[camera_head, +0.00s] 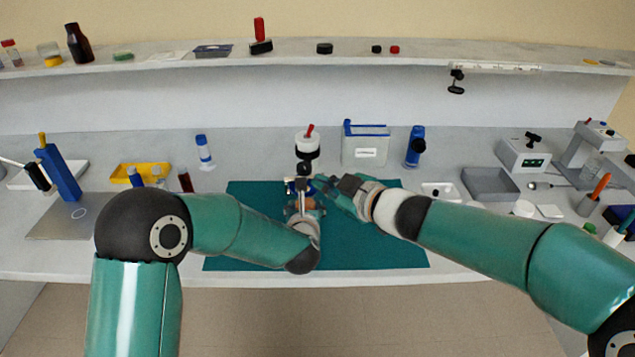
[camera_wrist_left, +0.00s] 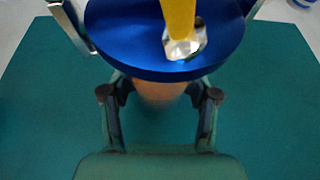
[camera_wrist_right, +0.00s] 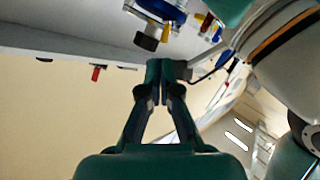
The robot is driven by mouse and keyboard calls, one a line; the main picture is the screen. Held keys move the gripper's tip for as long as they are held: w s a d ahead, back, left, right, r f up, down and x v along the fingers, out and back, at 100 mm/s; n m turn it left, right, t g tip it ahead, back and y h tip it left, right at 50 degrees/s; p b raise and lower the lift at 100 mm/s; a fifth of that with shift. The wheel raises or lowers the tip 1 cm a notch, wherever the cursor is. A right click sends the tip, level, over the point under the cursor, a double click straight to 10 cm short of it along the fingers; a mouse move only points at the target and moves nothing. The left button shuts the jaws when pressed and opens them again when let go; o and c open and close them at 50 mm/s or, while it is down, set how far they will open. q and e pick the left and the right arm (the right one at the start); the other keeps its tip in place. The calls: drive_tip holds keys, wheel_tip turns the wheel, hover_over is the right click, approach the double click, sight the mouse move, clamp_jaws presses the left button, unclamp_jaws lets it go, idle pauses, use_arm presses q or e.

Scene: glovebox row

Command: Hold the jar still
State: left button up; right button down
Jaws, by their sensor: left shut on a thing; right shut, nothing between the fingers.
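The jar shows in the left wrist view as an orange-brown body (camera_wrist_left: 158,92) under a wide blue disc (camera_wrist_left: 125,30). A yellow handle (camera_wrist_left: 180,15) with a metal end is over the disc. My left gripper (camera_wrist_left: 160,98) is shut on the jar body, one finger on each side. In the head view the left gripper (camera_head: 303,203) is over the green mat, and the jar is mostly hidden by my wrist. My right gripper (camera_head: 338,184) is just right of the jar, shut and empty. In the right wrist view its fingers (camera_wrist_right: 166,72) meet.
Silver bracket arms (camera_wrist_left: 70,25) flank the blue disc. The green mat (camera_head: 385,250) is clear at its front right. Behind stand a white-and-black piece with a red top (camera_head: 307,145), a blue-edged box (camera_head: 365,148) and a blue bottle (camera_head: 415,147). A yellow tray (camera_head: 140,172) is left.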

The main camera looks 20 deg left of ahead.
use_arm(q)
drive_tip(key=shift+f, duration=0.1)
use_arm(e)
drive_tip(key=shift+f+v, duration=0.2)
drive_tip(key=shift+v, duration=0.8)
drive_tip(key=shift+f+v, duration=0.15)
drive_tip(key=shift+v, duration=0.85)
drive_tip(key=shift+w+d+f, duration=0.1)
drive_tip(key=shift+w+d, duration=0.05)
use_arm(q)
drive_tip(key=o, duration=1.5)
drive_tip(key=shift+o, duration=0.2)
